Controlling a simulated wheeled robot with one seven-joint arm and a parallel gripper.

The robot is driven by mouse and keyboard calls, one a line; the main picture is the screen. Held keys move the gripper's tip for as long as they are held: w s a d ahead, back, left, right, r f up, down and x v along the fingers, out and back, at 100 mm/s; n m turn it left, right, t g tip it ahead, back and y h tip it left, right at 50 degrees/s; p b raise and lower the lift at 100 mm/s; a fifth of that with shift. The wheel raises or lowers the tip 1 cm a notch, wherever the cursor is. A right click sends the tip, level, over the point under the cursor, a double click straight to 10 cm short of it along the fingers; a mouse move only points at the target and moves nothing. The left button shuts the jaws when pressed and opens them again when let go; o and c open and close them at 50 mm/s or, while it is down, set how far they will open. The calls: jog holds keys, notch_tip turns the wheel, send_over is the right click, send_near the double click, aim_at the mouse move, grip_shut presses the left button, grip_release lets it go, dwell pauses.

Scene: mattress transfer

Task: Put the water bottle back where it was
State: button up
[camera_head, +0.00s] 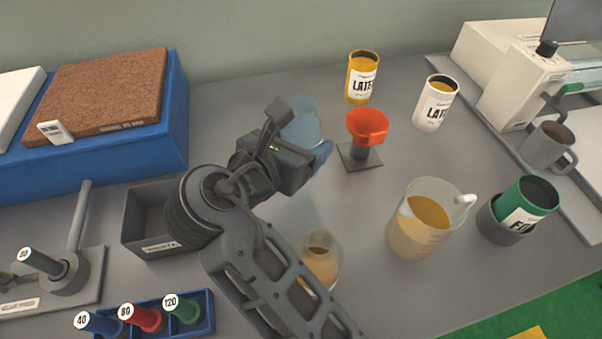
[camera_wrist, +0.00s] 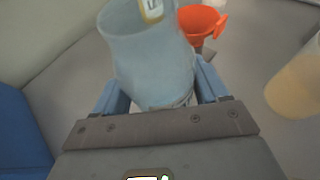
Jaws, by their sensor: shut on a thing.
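The water bottle (camera_head: 301,122) is a translucent pale-blue vessel, partly hidden behind my gripper (camera_head: 314,154) in the head view. In the wrist view the bottle (camera_wrist: 150,65) stands between the two blue fingers of my gripper (camera_wrist: 160,90), which are shut on it. It looks roughly upright. I cannot tell whether its base touches the table.
An orange funnel on a stand (camera_head: 367,126) is close to the bottle's right. Yellow (camera_head: 362,77) and white (camera_head: 436,102) cans stand behind. A jug (camera_head: 425,218) and a clear vessel (camera_head: 320,258) are in front. A grey bin (camera_head: 145,215) is left of my arm.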

jog(key=shift+f, duration=3.3)
jog(key=o, duration=1.3)
jog(key=shift+o, duration=0.2)
jog(key=v, duration=1.2)
